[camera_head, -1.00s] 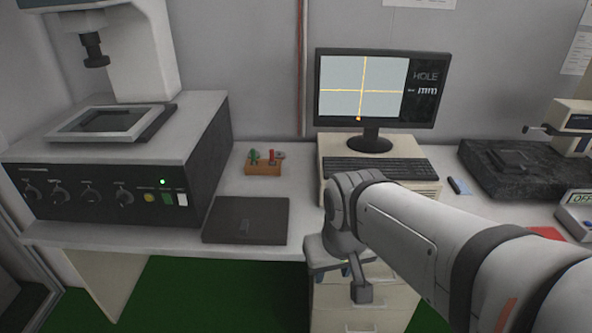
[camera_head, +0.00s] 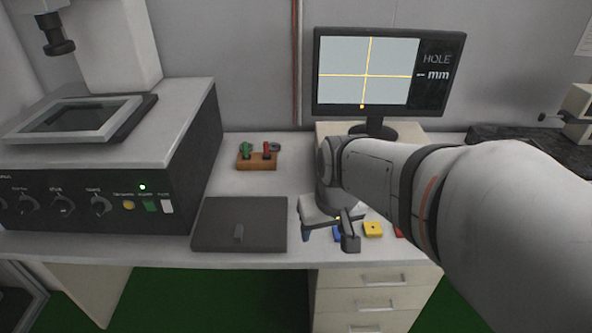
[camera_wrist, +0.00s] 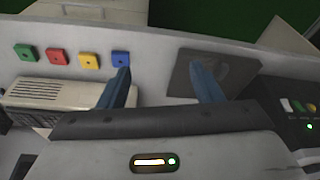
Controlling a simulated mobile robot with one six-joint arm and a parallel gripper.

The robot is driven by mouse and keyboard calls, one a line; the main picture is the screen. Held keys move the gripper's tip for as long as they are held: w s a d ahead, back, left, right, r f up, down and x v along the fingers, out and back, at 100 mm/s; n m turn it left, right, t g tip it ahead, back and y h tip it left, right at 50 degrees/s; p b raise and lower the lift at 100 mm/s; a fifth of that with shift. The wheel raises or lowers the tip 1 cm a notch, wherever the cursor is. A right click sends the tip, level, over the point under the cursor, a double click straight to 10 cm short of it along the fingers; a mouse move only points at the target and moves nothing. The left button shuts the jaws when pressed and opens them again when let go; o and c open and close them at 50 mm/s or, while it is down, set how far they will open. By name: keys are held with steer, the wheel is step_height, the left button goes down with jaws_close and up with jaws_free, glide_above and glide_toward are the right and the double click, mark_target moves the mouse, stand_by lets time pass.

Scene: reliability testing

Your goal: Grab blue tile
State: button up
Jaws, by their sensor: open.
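The blue tile (camera_wrist: 121,58) is a small square with a dark centre mark. It lies on the white desk at the end of a row of tiles in the wrist view. In the head view only part of the blue tile (camera_head: 337,235) shows, beside and partly behind my gripper. My gripper (camera_head: 330,236) is over the front part of the desk. In the wrist view my gripper (camera_wrist: 165,75) has two blue fingers spread wide with nothing between them. The tip of one finger overlaps the lower edge of the blue tile in that view.
A yellow tile (camera_head: 373,229), a red tile (camera_wrist: 57,56) and a green tile (camera_wrist: 25,52) share the row. A dark lidded plate (camera_head: 240,224) lies left of my gripper. The monitor (camera_head: 388,72) and a wooden holder (camera_head: 258,160) stand farther back.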

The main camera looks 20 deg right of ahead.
steer(key=shift+o, duration=1.1)
steer(key=w+d+f+m+b, duration=0.1)
steer(key=w+d+f+b, duration=0.2)
steer(key=w+f, duration=0.3)
steer(key=shift+w+d+f+t, duration=0.3)
steer(key=shift+d+f, duration=0.5)
steer(key=shift+d, duration=0.05)
steer(key=shift+m+t+h, duration=0.3)
steer(key=shift+m+h, duration=0.2)
steer(key=shift+m, duration=0.2)
steer(key=w+d+f+b, duration=0.1)
steer(key=w+d+f, duration=0.1)
steer(key=w+f, duration=0.1)
steer(key=w+d+f+b, duration=0.2)
steer(key=d+f, duration=0.1)
steer(key=f, duration=0.3)
steer(key=w+d+f+b, duration=0.1)
steer(key=w+d+f, duration=0.1)
steer(key=f, duration=0.3)
steer(key=shift+w+d+b, duration=0.35)
steer(key=shift+w, duration=0.5)
steer(key=c, duration=1.1)
